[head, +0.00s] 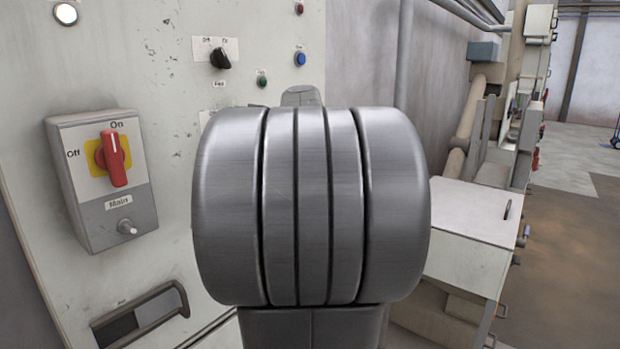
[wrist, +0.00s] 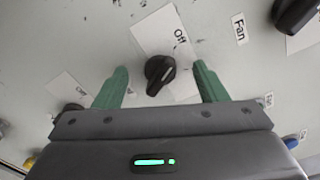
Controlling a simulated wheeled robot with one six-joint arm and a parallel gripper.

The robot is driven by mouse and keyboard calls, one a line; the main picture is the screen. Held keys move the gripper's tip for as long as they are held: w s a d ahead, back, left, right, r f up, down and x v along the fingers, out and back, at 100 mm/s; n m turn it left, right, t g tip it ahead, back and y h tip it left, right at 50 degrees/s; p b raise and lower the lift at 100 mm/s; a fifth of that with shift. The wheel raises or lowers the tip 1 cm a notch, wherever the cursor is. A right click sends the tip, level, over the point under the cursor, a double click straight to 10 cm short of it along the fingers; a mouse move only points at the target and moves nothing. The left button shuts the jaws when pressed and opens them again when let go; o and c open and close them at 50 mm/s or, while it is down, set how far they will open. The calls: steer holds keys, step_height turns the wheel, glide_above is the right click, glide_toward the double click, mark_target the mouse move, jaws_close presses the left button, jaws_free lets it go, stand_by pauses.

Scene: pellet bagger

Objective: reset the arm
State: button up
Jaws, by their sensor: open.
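My gripper (wrist: 161,68) shows in the wrist view with its two green fingers spread apart. It is empty and faces a pale, scuffed control panel (wrist: 85,35). A small black rotary knob (wrist: 160,74) lies between the fingers in that view, with clear gaps on both sides. A white plate marked "Off" (wrist: 172,38) is behind the knob. How far the fingertips are from the panel is hard to tell. In the head view my grey arm fills the middle and hides my gripper and part of the panel (head: 160,60).
A red main switch (head: 113,158) is on a grey box at the left, its handle near vertical below "On". Another black knob (head: 220,58), a blue button (head: 300,58) and a green button (head: 262,80) are on the panel. A white cabinet (head: 470,215) stands right; open floor lies beyond.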

steer(key=shift+s+d+m+p, duration=0.35)
steer(key=shift+d+m, duration=0.15)
steer(key=shift+m, duration=0.1)
steer(key=shift+s+f, duration=0.1)
steer(key=shift+f, duration=0.05)
